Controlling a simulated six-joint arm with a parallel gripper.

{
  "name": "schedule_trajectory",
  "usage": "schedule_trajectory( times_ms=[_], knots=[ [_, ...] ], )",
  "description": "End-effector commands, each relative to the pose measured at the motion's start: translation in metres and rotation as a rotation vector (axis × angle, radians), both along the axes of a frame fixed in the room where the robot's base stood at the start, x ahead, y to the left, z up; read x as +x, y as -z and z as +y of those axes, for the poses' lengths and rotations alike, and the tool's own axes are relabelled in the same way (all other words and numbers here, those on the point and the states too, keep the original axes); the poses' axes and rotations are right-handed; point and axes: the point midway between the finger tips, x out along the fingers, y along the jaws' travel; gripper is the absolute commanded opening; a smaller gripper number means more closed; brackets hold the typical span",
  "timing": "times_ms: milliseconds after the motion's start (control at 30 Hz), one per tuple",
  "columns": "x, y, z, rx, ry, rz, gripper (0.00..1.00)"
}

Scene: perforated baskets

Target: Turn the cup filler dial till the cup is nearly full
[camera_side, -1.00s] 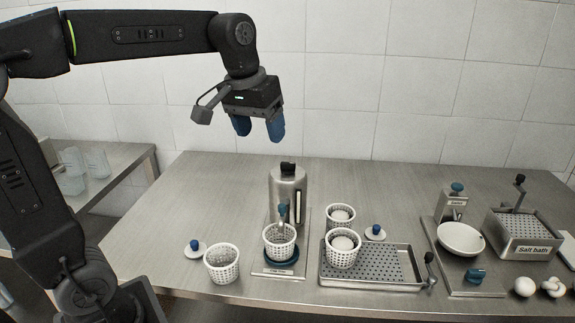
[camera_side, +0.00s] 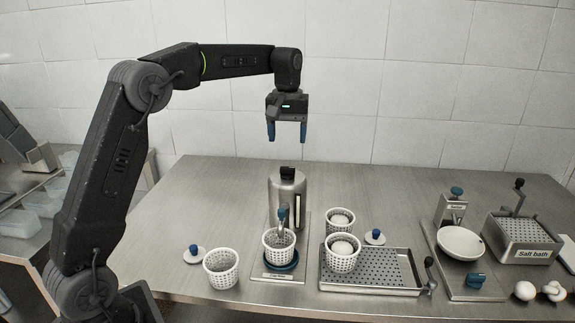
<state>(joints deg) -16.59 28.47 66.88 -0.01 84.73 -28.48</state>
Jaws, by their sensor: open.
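The cup filler (camera_side: 288,190) is a steel cylinder with a black knob (camera_side: 287,172) on top, a pale vertical strip on its front and a blue-topped spout (camera_side: 282,214). A white perforated cup (camera_side: 279,244) stands upright under the spout, on a round blue piece (camera_side: 281,266). How full the cup is cannot be told from here. The dial cannot be singled out with certainty at this size. My gripper (camera_side: 287,138) points down with its blue fingers apart, empty, above the filler and clear of its top knob.
Another perforated basket (camera_side: 221,268) and a blue-knobbed lid (camera_side: 194,253) stand left of the filler. A perforated tray (camera_side: 365,270) on the right bears a basket with a white ball (camera_side: 343,250). Further right are a white bowl (camera_side: 460,242) and the salt bath (camera_side: 521,240). The table behind is clear.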

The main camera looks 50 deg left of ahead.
Motion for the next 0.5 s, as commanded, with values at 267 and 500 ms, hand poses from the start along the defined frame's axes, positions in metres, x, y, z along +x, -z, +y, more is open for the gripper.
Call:
schedule_trajectory(
  times_ms=[267, 500],
  knots=[
    [-0.001, 0.056, -0.001, -0.001, 0.001, 0.002, 0.68],
    [0.0, 0.083, -0.001, 0.0, 0.001, 0.0, 0.68]
  ],
)
